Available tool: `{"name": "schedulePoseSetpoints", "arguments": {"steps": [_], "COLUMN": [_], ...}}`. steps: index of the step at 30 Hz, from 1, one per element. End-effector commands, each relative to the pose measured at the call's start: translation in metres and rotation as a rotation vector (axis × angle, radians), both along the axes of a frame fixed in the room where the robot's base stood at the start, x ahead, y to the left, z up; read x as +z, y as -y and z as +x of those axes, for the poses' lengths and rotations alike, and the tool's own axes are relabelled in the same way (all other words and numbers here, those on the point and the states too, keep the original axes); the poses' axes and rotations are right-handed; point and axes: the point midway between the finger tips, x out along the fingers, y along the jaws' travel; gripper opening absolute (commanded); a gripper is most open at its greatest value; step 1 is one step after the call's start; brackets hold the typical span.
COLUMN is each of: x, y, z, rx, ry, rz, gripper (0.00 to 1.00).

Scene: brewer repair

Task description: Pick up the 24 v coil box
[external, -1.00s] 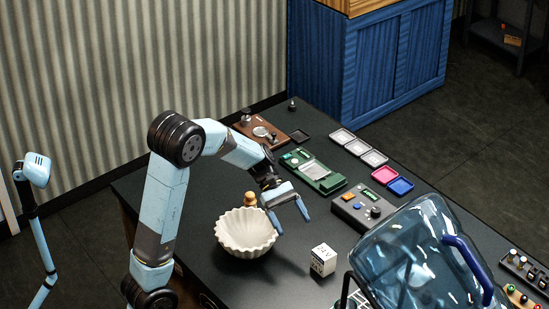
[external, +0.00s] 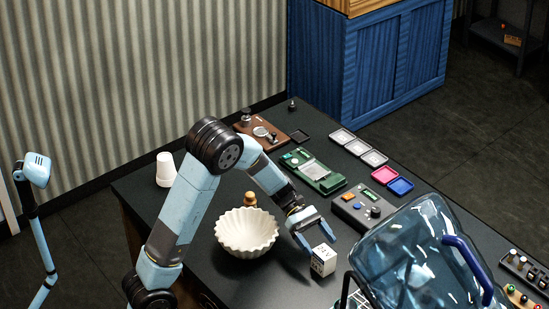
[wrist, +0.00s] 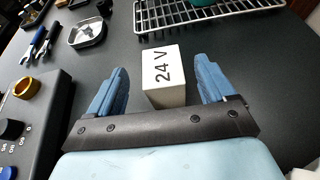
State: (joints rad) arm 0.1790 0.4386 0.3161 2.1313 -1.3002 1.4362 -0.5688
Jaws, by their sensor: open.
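The 24 V coil box (external: 323,260) is a small white cube with black lettering, standing on the dark table right of the white fluted bowl. In the wrist view the box (wrist: 163,75) shows "24 V" on its top and sits between my open blue fingers, with a gap on both sides. My gripper (external: 321,244) is open at the box, its fingers pointing down toward it. The same gripper shows in the wrist view (wrist: 163,88). Whether the fingertips reach down beside the box is hard to tell.
The white fluted bowl (external: 246,232) stands left of the box. A large clear blue bottle (external: 410,262) is close on the right. A grey control box (external: 362,208) and a green device (external: 314,172) lie behind. A wire rack (wrist: 205,14) lies beyond the box.

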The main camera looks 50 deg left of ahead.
Motion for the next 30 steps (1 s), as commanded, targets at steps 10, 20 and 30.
{"name": "schedulePoseSetpoints", "arguments": {"steps": [10,20,30], "x": [-0.012,-0.025,-0.025], "y": [0.024,0.051,0.052], "z": [-0.002,-0.004,-0.004], "rx": [-0.004,-0.001,0.000], "ry": [-0.001,0.002,0.002], "rz": [0.000,0.000,0.000], "gripper": [0.83,0.83,0.74]}}
